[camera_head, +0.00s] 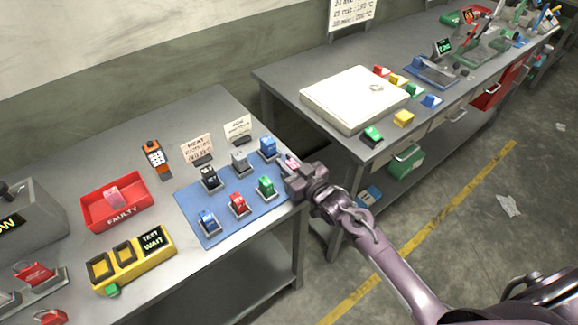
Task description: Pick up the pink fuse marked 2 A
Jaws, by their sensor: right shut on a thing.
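A small pink piece (291,163), which looks like the pink fuse, shows between the fingers of my right gripper (290,172). The gripper is shut on it at the right edge of the near table, beside the blue mat (221,225). The fingers hide most of the piece, and I cannot read any marking on it. I cannot tell if it touches the mat or table. Another pink piece (115,196) lies in the red bin marked FAULTY (122,217). My left gripper is not in view.
Several coloured blocks stand on the mat, including a green one (266,186) near my gripper. A yellow tester (133,259) and an orange meter (155,155) are to the left. A second bench holds a cream box (350,95). A floor gap separates the benches.

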